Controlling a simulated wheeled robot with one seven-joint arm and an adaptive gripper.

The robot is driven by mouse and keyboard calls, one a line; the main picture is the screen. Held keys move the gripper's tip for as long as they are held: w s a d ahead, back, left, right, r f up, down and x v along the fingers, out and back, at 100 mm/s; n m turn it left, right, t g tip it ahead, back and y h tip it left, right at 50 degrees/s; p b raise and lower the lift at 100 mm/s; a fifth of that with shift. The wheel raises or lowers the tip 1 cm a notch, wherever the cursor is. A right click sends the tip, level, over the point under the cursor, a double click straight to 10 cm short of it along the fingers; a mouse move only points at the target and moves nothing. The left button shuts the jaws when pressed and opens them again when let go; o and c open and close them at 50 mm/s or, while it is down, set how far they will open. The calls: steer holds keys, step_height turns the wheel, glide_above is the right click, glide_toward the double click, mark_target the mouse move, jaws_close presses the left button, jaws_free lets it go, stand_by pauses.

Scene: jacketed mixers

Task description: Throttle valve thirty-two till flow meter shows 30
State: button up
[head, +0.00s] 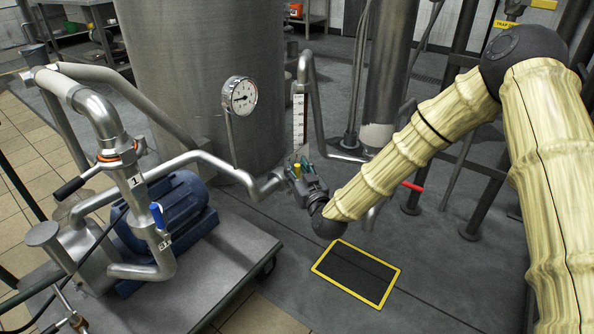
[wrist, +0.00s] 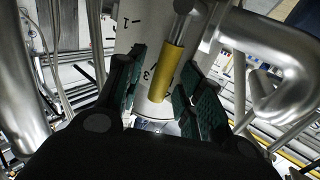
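A yellow valve handle (head: 297,170) sits on the steel pipe in the middle of the head view, small and partly hidden by my gripper. In the wrist view the yellow handle (wrist: 172,72) stands between my fingers, with a white surface behind it bearing a "3" and other marks partly hidden. I cannot read a full valve number there. My gripper (wrist: 163,85) is open around the handle; a gap shows on its left, and the right finger is close beside it. A vertical white scale (head: 299,120) stands behind the pipe; its reading is too small to tell.
A round dial gauge (head: 240,95) stands before the big steel tank (head: 205,50). A blue-handled valve (head: 157,215) is on the pump cart (head: 225,265) at left. A yellow-edged floor plate (head: 357,273) lies below.

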jaws_close()
steer(key=shift+w+d+r+p, duration=0.1)
steer(key=shift+r+p, duration=0.05)
steer(key=shift+p, duration=0.45)
steer(key=shift+w+d+f+m+g+p, duration=0.5)
steer(key=shift+m+g+p, duration=0.4)
steer(key=shift+p, duration=0.95)
steer(key=shift+w+d+f+m+g+p, duration=0.15)
steer(key=shift+w+d+m+g+p, duration=0.2)
steer(key=shift+w+m+g+p, duration=1)
steer(key=shift+s+d+f+m+g+p, duration=0.15)
steer(key=shift+d+f+m+p, duration=0.4)
steer(key=shift+p, duration=1.75)
steer(key=shift+a+r, duration=0.15)
steer(key=shift+o, duration=0.5)
jaws_free()
